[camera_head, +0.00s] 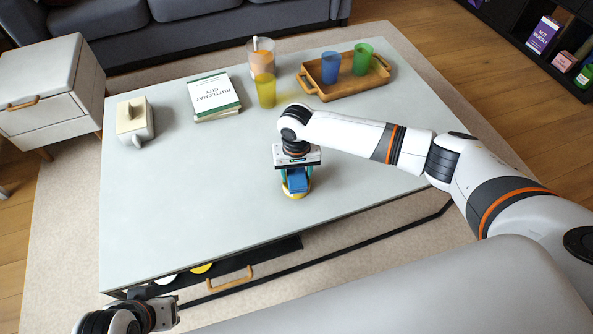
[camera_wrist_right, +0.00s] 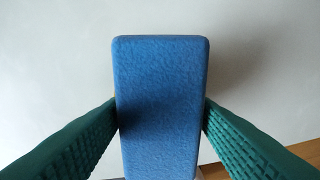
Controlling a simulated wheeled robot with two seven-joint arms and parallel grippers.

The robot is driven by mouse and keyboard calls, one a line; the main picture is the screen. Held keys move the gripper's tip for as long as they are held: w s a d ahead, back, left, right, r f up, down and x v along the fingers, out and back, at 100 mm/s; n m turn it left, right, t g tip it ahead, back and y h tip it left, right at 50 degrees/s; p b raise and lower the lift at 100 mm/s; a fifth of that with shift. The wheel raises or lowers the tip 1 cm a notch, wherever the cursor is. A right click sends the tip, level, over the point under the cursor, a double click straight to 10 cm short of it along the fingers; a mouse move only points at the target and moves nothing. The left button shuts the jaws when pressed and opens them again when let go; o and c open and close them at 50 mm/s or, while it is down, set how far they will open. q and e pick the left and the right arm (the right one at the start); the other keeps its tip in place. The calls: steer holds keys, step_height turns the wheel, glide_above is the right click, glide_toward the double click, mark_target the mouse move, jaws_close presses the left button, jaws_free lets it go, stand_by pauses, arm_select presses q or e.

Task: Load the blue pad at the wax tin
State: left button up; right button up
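The blue pad (camera_head: 298,181) is between the fingers of my right gripper (camera_head: 296,176), near the front edge of the grey table. In the right wrist view the pad (camera_wrist_right: 160,105) fills the middle, and the green fingers of the right gripper (camera_wrist_right: 160,112) press against both its sides. A round yellow object, likely the wax tin (camera_head: 293,194), shows under the pad, mostly hidden; whether they touch I cannot tell. My left gripper (camera_head: 166,313) is low at the left, in front of the table; its fingers are unclear.
A drawer (camera_head: 231,283) is open at the front. The table's left front is clear.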

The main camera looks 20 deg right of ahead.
steer(key=c, duration=0.6)
steer(key=shift+c, duration=0.4)
arm_select(q)
steer(key=shift+s+a+r+p, duration=0.1)
steer(key=shift+s+r+p, duration=0.05)
steer(key=shift+s+p, duration=0.25)
stand_by(0.4)
arm_select(e)
steer(key=shift+s+f, duration=0.1)
stand_by(0.3)
